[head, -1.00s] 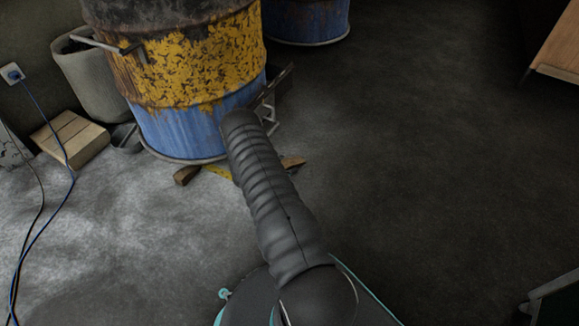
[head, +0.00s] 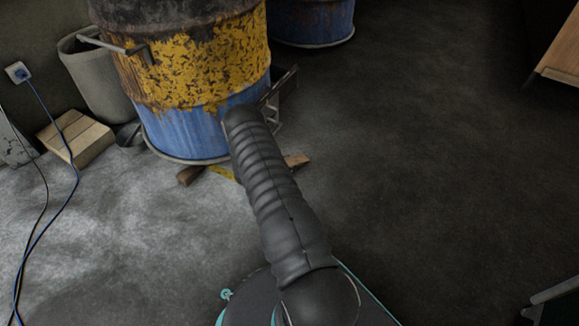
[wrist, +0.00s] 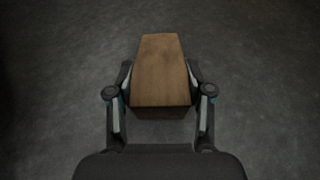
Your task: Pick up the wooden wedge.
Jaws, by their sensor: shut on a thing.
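The wooden wedge (wrist: 160,72) is a brown block, narrower at its far end, in the middle of the wrist view. My gripper (wrist: 159,82) has one finger on each side of it and is shut on it. Plain dark floor shows around the wedge, and I cannot tell its height above the floor. In the head view my ribbed black arm hides the gripper. A wooden piece (head: 297,160) shows just right of the arm, but I cannot tell whether it is the held wedge.
A yellow and blue barrel (head: 195,90) stands behind my arm, with a wooden piece (head: 190,175) at its base. A grey bin (head: 98,80), a wooden box (head: 75,138) and a blue cable (head: 60,140) are at left.

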